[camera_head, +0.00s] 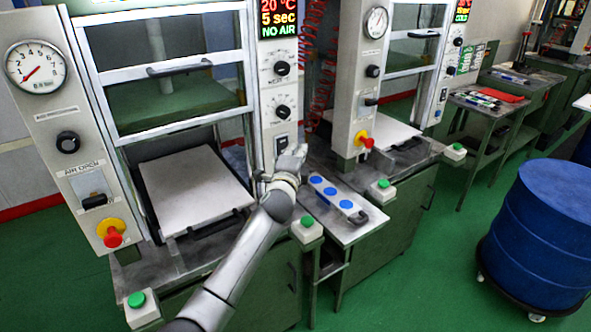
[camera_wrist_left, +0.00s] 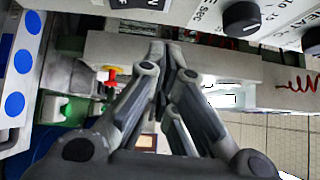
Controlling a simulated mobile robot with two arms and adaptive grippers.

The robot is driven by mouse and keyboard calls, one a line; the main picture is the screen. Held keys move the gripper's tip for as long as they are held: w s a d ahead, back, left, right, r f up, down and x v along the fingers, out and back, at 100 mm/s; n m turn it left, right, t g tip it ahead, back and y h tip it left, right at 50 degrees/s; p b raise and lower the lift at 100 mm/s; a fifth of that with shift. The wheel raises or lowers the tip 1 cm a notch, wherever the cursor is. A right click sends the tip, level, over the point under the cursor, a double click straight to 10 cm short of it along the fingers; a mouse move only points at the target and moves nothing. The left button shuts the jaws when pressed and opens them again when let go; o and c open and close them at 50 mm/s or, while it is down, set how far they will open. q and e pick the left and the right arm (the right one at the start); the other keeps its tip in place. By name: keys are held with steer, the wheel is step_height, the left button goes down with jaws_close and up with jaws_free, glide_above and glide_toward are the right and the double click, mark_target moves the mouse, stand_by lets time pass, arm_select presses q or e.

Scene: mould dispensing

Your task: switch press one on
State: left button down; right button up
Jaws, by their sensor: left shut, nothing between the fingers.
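The nearest press (camera_head: 262,90) has a control panel with two black knobs and a display (camera_head: 278,20) reading 20 °C, 5 sec, NO AIR. A small dark switch (camera_head: 282,143) sits low on this panel. My left gripper (camera_head: 300,152) is shut and empty, just in front of and to the right of the switch; I cannot tell whether they touch. In the left wrist view the shut fingers (camera_wrist_left: 163,52) point at the press front, and part of the switch (camera_wrist_left: 137,4) shows at the top edge, above the fingertips. My right gripper is out of view.
A second press (camera_head: 345,100) stands to the right, with a red knob. A narrow side table (camera_head: 345,232) with a blue-dotted tray (camera_head: 336,198) is between the presses. Green buttons (camera_head: 307,222) sit on the front corners. A blue drum (camera_head: 545,230) stands at the right.

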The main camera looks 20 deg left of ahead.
arm_select(q)
steer(key=s, duration=0.9)
steer(key=shift+s+d+r+b, duration=0.3)
steer(key=shift+d+r+b, duration=0.05)
steer(key=shift+r, duration=0.05)
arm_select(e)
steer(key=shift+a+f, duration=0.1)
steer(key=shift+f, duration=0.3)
